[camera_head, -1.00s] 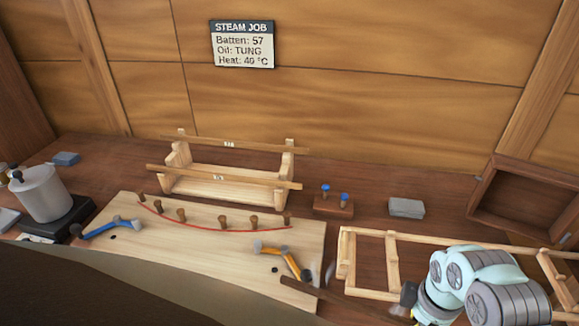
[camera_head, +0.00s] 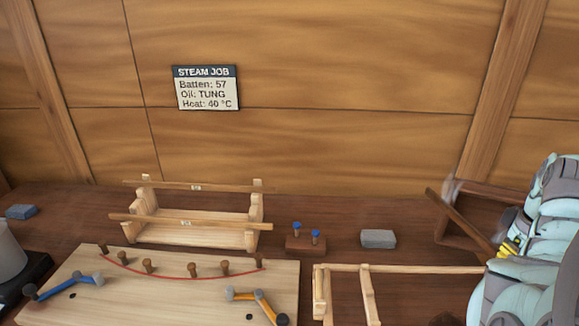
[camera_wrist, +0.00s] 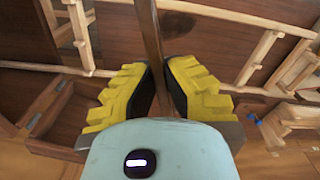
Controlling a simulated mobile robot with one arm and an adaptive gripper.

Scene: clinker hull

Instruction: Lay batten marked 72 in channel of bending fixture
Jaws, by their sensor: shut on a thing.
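My gripper (camera_head: 508,247), with yellow fingers, is at the right of the head view. It is shut on a dark brown batten (camera_head: 458,218), which slants up to the left, in the air. In the wrist view the batten (camera_wrist: 151,30) runs between the yellow fingers (camera_wrist: 160,85); no mark on it is readable. The bending fixture (camera_head: 200,300) is a pale board at lower left with several brown pegs (camera_head: 195,268) along a curved red line (camera_head: 165,275). A blue lever (camera_head: 55,288) and an orange lever (camera_head: 262,302) lie on it. The batten is well right of the fixture.
A rack (camera_head: 190,233) holds two light battens, labels too small to read. A peg block (camera_head: 306,244), grey block (camera_head: 378,239) and wooden frame (camera_head: 368,295) stand between fixture and gripper. An open wooden box (camera_head: 450,238) is behind the batten. A wall sign (camera_head: 206,88) reads "Batten: 57".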

